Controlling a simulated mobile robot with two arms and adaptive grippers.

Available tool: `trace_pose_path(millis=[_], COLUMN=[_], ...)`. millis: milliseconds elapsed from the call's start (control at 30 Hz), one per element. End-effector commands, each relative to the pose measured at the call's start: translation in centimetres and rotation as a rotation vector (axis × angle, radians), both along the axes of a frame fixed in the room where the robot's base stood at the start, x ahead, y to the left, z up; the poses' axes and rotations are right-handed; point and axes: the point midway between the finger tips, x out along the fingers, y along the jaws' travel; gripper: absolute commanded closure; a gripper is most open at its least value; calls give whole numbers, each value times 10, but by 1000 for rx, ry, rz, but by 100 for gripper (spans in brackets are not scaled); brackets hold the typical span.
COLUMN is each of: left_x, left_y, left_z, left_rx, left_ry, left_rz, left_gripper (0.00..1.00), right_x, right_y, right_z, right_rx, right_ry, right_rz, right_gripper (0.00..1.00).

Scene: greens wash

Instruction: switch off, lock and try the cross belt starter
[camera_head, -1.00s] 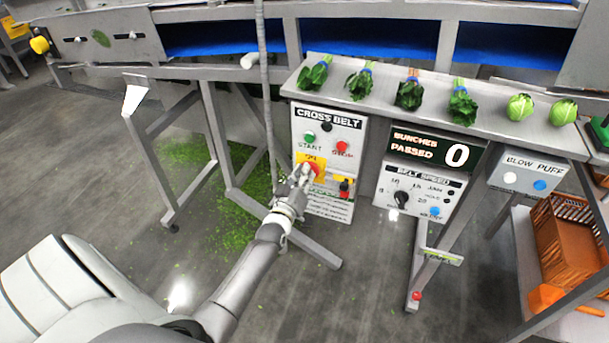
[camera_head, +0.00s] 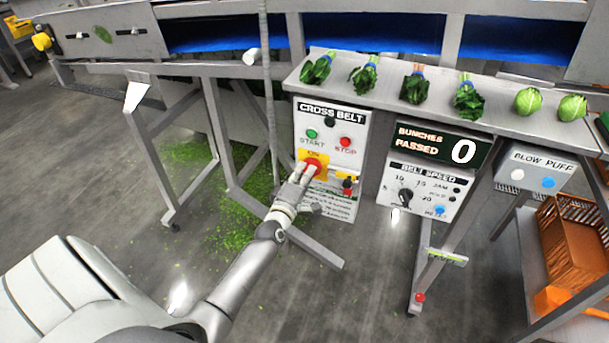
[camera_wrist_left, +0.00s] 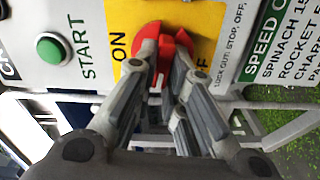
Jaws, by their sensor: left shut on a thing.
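The cross belt starter (camera_head: 360,124) is a pale panel with a green START button (camera_head: 312,134) and a red STOP button (camera_head: 346,142). Below them a red rotary switch (camera_head: 313,163) sits on a yellow plate (camera_head: 304,154). My left gripper (camera_head: 305,172) reaches the switch from below and is shut on its red handle, which also shows in the left wrist view (camera_wrist_left: 165,48) between the fingers. The words ON and part of OFF show on the plate in that view. A small red and black item (camera_head: 348,184) sits right of the switch. My right gripper is not in view.
A shelf with several green bunches (camera_head: 415,88) runs above the panel. The bunch counter (camera_head: 438,145) reads 0, above the belt speed panel (camera_head: 425,188). Green scraps lie on the floor.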

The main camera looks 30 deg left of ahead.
Motion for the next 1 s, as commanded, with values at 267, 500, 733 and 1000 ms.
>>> trace_pose_path(millis=[267, 500, 733, 1000], left_x=[-1, -1, -1, -1], left_y=[0, 0, 0, 0], left_z=[-3, -3, -3, -3], left_rx=[-123, -162, -169, -168], left_ry=[-28, -36, -38, -37], left_rz=[0, 0, 0, 0], left_gripper=[100, 100, 100, 76], right_x=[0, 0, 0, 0], right_y=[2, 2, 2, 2], right_z=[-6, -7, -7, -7], right_rx=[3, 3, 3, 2], right_ry=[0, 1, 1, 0], right_rz=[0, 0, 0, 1], right_gripper=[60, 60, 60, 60])
